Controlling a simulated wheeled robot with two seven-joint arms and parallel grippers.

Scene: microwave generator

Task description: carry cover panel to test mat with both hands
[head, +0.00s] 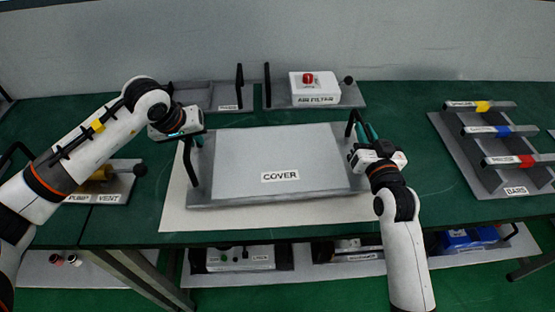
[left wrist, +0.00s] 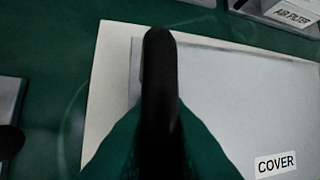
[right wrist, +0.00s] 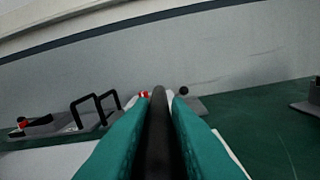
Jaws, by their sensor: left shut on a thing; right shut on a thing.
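The grey cover panel (head: 285,160), labelled COVER, lies flat over the pale test mat (head: 215,215) in the middle of the green table; whether it touches the mat I cannot tell. It has a black handle at each end. My left gripper (head: 192,142) is shut on the left black handle, which also shows in the left wrist view (left wrist: 160,90). My right gripper (head: 366,138) is shut on the right black handle, which fills the middle of the right wrist view (right wrist: 158,130). The mat's left and front margins show around the panel.
Behind stand a grey tray (head: 208,96) and the air filter unit (head: 315,90) with a red knob. A rack of bars (head: 500,150) is at the right, the pump vent plate (head: 110,185) at the left. A lower shelf (head: 300,275) holds more parts.

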